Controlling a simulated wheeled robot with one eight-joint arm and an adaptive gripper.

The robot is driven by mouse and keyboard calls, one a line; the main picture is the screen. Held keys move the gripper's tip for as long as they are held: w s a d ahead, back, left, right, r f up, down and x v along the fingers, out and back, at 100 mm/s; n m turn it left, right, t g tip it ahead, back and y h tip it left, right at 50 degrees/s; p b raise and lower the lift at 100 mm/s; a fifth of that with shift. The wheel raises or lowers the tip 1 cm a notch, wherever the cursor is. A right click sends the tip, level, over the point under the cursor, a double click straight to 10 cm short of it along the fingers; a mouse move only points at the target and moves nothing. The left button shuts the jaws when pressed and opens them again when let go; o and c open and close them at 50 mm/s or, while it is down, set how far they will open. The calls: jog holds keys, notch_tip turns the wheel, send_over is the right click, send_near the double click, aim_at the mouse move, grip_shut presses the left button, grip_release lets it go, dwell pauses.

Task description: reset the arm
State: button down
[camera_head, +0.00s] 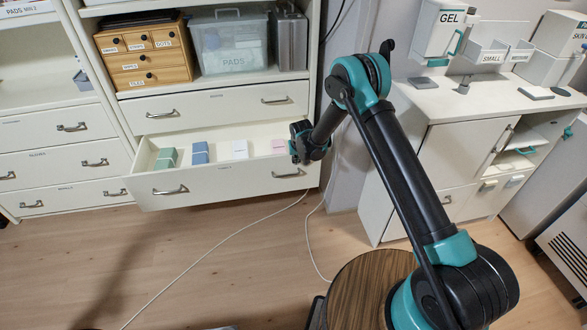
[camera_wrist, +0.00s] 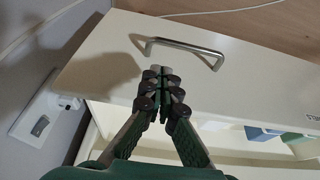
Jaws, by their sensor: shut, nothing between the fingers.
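My black and teal arm reaches from the lower right to the open drawer (camera_head: 230,186). My gripper (camera_head: 296,158) is at the drawer's right front corner in the head view, close to the right-hand handle (camera_head: 288,175). In the wrist view my gripper's fingers (camera_wrist: 160,88) are together and empty. The metal handle (camera_wrist: 180,44) shows just beyond the fingertips, on the pale drawer front (camera_wrist: 240,62). Nothing shows between the fingers, and they do not appear to be around the handle.
The drawer holds green packs (camera_head: 166,158), blue packs (camera_head: 199,153), white packs (camera_head: 240,149) and pink packs (camera_head: 278,146). A white side cabinet (camera_head: 400,190) is to the right. White cables (camera_head: 235,235) cross the open floor.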

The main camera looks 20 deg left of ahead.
jog(key=s+d+r+m, duration=0.2)
jog(key=s+d+r, duration=0.1)
jog(key=d+r, duration=1.05)
jog(key=s+d+r+m, duration=0.1)
jog(key=s+d+r, duration=0.2)
jog(key=d+r, duration=1.05)
jog(key=s+d+r+m+h, duration=0.1)
jog(key=s+d, duration=0.5)
jog(key=d, duration=0.2)
jog(key=s+d+r+m, duration=0.1)
jog(key=s+d, duration=0.5)
jog(key=d, duration=0.2)
jog(key=s+d+f, duration=0.1)
jog(key=s+d, duration=0.3)
jog(key=s, duration=0.3)
jog(key=s+d+f+m+h, duration=0.1)
jog(key=s+d, duration=0.3)
jog(key=s, duration=0.3)
jog(key=shift+s+t, duration=0.35)
jog(key=shift+t, duration=0.05)
jog(key=shift+a, duration=0.15)
